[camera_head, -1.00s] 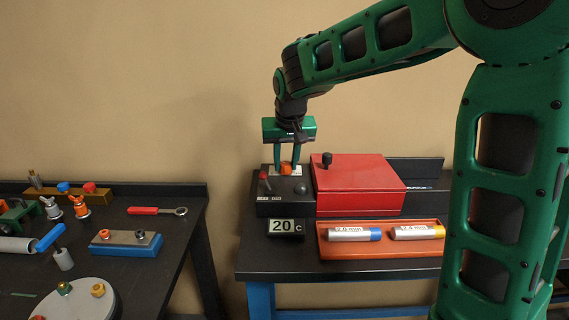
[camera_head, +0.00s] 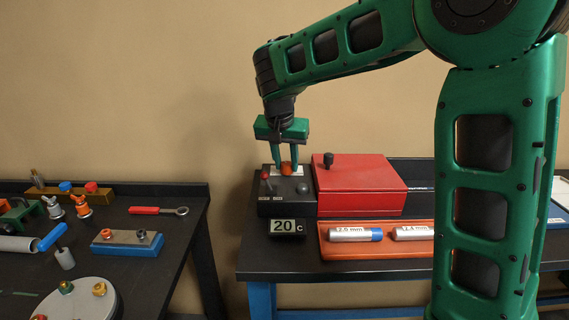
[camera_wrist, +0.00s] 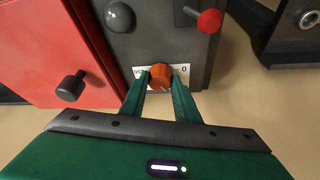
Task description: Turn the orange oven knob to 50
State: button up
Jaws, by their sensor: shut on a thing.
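The orange oven knob (camera_head: 287,167) sits on the dark control panel beside the red oven. It also shows in the wrist view (camera_wrist: 160,76), on a white scale label (camera_wrist: 182,72) where a 0 can be read at one end. My gripper (camera_head: 285,168) points down with its fingers on either side of the knob, shut on it; in the wrist view the fingertips (camera_wrist: 161,84) flank it. The display (camera_head: 286,226) at the panel's front reads 20 C. The knob's pointer mark cannot be made out.
A red-tipped lever (camera_head: 265,176) and a grey round knob (camera_head: 302,188) stand close by on the panel. The red oven box (camera_head: 360,186) with a black handle is to the right. An orange tray (camera_head: 330,252) with labelled tubes lies in front.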

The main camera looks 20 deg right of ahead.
jog(key=shift+w, duration=0.1)
jog(key=o, duration=1)
jog(key=shift+o, duration=0.2)
jog(key=v, duration=1)
jog(key=shift+r, duration=0.3)
jog(key=shift+a, duration=0.15)
